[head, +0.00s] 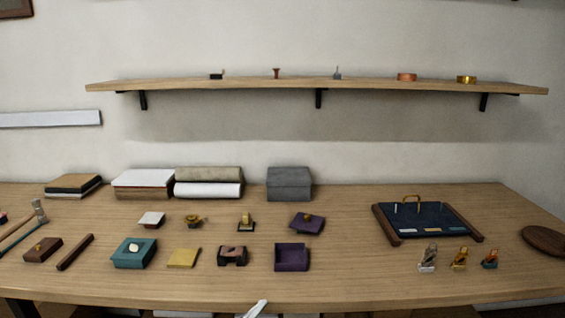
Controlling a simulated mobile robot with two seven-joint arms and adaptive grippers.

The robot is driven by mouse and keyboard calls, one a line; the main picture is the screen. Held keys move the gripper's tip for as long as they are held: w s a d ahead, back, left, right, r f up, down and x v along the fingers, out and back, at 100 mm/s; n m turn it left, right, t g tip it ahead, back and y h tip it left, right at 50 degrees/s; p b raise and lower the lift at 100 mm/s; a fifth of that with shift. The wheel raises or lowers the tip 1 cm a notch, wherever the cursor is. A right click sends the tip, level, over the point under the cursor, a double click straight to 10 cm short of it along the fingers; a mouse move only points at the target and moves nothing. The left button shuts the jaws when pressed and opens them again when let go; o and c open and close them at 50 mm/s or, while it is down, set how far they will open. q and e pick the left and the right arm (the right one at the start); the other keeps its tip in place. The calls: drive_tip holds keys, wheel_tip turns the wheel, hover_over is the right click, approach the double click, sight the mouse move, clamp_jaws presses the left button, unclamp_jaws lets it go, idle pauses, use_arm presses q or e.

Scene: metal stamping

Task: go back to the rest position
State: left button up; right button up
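Neither of my grippers can be made out in the head view. A small pale shape (257,309) shows at the bottom edge, in front of the table's front edge; I cannot tell what it is. The wooden table (340,285) spans the view. On it stand a teal box (134,258) with a white piece on top, a yellow square (183,258), an open purple box (292,260) and a purple lid (307,224) with a gold knob. A dark blue tray (430,219) with wooden sides stands at the right.
A wall shelf (320,87) holds several small items. Paper stacks (143,184) and a grey box (289,184) stand at the back. Several small figures (459,259) stand at the front right, near a round brown board (544,239). The table between purple box and tray is clear.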

use_arm(q)
drive_tip(key=s+a+f+n+g+y, duration=0.2)
drive_tip(key=s+a+f+n+y, duration=0.1)
drive_tip(key=f, duration=0.5)
drive_tip(key=s+a+f+n+g+y, duration=0.2)
drive_tip(key=s+a+f+n, duration=0.3)
drive_tip(key=s+a+f, duration=0.3)
drive_tip(key=s+a+f+n+g+y, duration=0.1)
drive_tip(key=s+a+f+n+y, duration=0.3)
drive_tip(key=f, duration=0.6)
drive_tip(key=s+a, duration=0.2)
drive_tip(key=shift+s+g+y, duration=0.3)
drive_tip(key=shift+s+g, duration=0.05)
drive_tip(key=shift+g, duration=0.05)
